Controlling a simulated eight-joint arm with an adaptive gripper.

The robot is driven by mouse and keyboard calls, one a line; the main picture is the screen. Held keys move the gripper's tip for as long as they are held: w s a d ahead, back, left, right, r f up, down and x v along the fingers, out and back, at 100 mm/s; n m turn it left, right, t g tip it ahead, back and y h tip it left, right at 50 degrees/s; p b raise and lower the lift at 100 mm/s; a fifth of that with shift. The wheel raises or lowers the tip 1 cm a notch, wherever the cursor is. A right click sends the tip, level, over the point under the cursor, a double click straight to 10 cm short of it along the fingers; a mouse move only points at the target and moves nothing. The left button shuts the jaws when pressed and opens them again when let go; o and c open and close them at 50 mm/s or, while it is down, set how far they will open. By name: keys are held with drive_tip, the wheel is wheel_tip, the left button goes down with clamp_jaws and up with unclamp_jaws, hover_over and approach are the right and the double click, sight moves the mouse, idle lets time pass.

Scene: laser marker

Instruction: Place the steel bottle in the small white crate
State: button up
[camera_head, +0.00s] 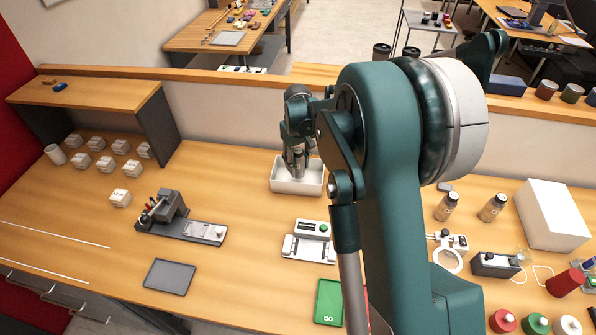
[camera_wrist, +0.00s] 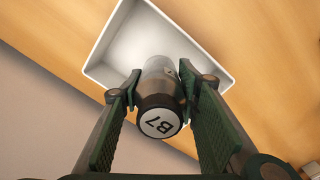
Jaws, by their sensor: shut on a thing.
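The steel bottle (camera_wrist: 160,99) is between the fingers of my gripper (camera_wrist: 160,92) in the wrist view, with its dark cap marked "B7" toward the camera. My gripper is shut on it. In the head view the bottle (camera_head: 298,160) hangs upright below my gripper (camera_head: 298,152), over the small white crate (camera_head: 297,188). The crate also shows behind the bottle in the wrist view (camera_wrist: 110,75), and its visible floor is empty. The bottle's lower end overlaps the crate in both views; I cannot tell whether it touches the crate floor.
Two similar bottles (camera_head: 492,208) stand on the bench at right, beside a large white box (camera_head: 552,215). A laser marker device (camera_head: 165,208), a grey tray (camera_head: 169,277) and a small white device (camera_head: 308,242) stand nearer. A low wall ledge (camera_head: 230,78) runs behind the crate.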

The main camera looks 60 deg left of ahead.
sight(298, 151)
drive_tip(key=shift+f, duration=1.85)
drive_tip(key=shift+f, duration=0.2)
drive_tip(key=o, duration=0.9)
drive_tip(key=shift+r, duration=0.25)
wheel_tip(298, 151, up, 12)
drive_tip(key=shift+f, duration=0.1)
